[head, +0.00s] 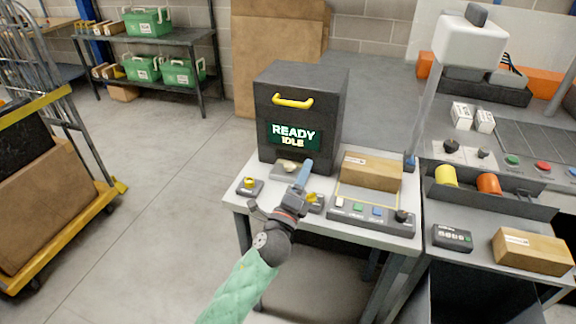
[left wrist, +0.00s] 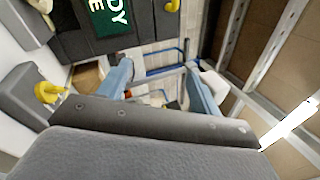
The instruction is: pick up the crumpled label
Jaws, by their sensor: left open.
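A small pale crumpled scrap, which looks like the crumpled label (head: 289,167), lies on a grey block at the foot of the black machine (head: 268,130). A pale bit also shows at the top left edge of the left wrist view (left wrist: 41,4). My left gripper (head: 303,174) is just right of the scrap in the head view, over the front of the white table (head: 236,198). In the left wrist view my left gripper (left wrist: 163,82) has its blue fingers apart with nothing between them. My right gripper is not in view.
A yellow knob (head: 249,183) on a black base and a button panel (head: 370,214) stand on the table. A cardboard box (head: 371,171) sits right of the machine. A bench with bins (head: 490,205) stands further right.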

